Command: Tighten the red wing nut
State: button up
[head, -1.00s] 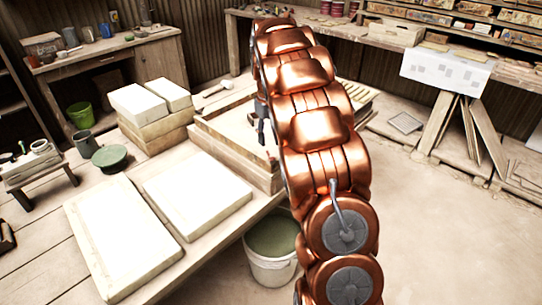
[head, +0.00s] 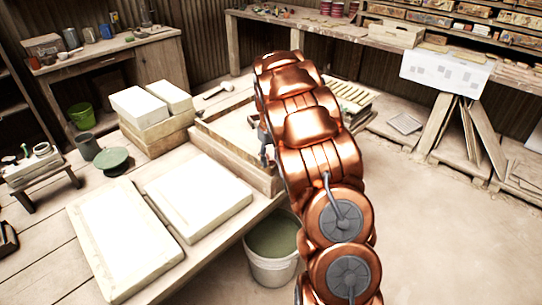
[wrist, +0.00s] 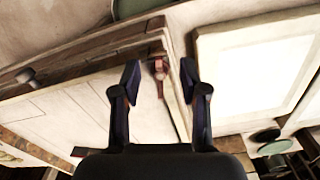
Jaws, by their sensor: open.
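The red wing nut (wrist: 160,68) shows in the wrist view, at the edge of the wooden press frame (wrist: 95,48). A reddish strip hangs below it toward my gripper. My gripper (wrist: 159,76) is open, with one dark finger on each side of the wing nut and a visible gap to both. I cannot tell how far its tips are from the nut in depth. In the head view my copper arm covers much of the press (head: 238,160), and only a small grey part of my gripper shows at the arm's left edge.
White slabs (head: 122,238) lie on the table left of the press, with stacked blocks (head: 138,105) behind them. A mallet (head: 218,90) lies at the back of the press. A bucket of greenish liquid (head: 272,268) stands below the table's front edge.

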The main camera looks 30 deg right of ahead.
grip_shut()
dwell(0.3)
jog(key=shift+f+m, duration=0.1)
jog(key=shift+m, duration=0.2)
jog(key=shift+m+b, duration=1.1)
jog(key=shift+m, duration=0.1)
jog(key=m+b, duration=0.2)
jog(key=m, duration=0.2)
jog(key=shift+m, duration=0.3)
jog(key=m+b, duration=0.1)
jog(key=m, duration=0.2)
jog(key=shift+m, duration=0.3)
jog(key=shift+m+b, duration=0.55)
jog(key=shift+m, duration=1.35)
